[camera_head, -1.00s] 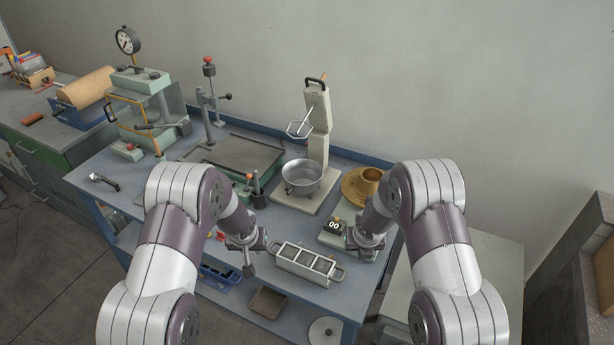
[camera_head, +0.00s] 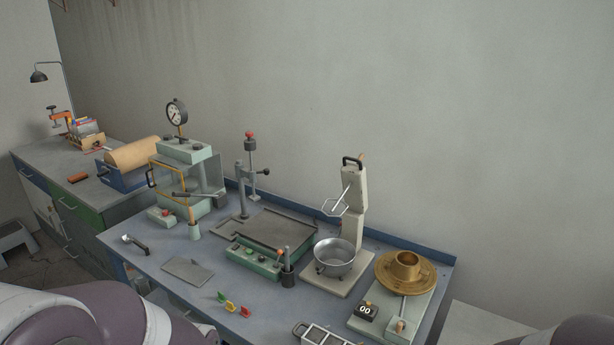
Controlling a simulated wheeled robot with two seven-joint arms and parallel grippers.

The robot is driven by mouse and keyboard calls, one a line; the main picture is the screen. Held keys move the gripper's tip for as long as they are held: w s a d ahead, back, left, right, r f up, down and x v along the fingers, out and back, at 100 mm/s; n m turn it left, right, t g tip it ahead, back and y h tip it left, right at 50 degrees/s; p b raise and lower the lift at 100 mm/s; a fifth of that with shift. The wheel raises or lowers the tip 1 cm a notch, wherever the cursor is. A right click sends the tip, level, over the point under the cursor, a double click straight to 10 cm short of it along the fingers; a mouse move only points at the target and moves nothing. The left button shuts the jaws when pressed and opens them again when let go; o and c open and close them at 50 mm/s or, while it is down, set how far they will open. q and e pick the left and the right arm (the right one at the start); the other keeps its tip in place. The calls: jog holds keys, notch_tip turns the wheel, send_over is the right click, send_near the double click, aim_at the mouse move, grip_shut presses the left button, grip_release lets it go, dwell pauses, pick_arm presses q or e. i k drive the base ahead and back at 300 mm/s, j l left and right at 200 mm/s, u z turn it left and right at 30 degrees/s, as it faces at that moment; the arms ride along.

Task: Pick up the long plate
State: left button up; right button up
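A thin flat grey rectangular plate (camera_head: 188,270) lies on the blue-grey bench top, left of the green-based flat device and near the front edge. It is the only loose plate-like piece I make out on the bench; I cannot be sure it is the long plate. Nothing touches it from above. My arms show only as links at the bottom left and bottom right corners. Both of my grippers are outside the picture, so their state is hidden.
A flat-bed device (camera_head: 264,233), a mixer stand with a metal bowl (camera_head: 335,257), a brass flanged part (camera_head: 405,268) and a gauge press (camera_head: 188,151) stand behind. Coloured clips (camera_head: 230,305) and a metal mould (camera_head: 322,336) lie in front. A small handled tool (camera_head: 135,244) is at left.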

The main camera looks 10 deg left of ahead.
aim_at(188, 271)
jog(key=i+j+z, duration=0.1)
jog(key=z, duration=1.25)
jog(key=k+j+z, duration=0.1)
jog(key=j+z, duration=0.2)
jog(key=j, duration=0.2)
jog(key=k+j+z, duration=0.1)
jog(key=j+z, duration=0.25)
jog(key=j, duration=0.15)
jog(key=k+j+z, duration=0.45)
jog(key=j+z, duration=0.15)
jog(key=j, duration=0.25)
jog(key=k+j+z, duration=0.55)
jog(key=k+j, duration=1.55)
jog(key=k, duration=0.1)
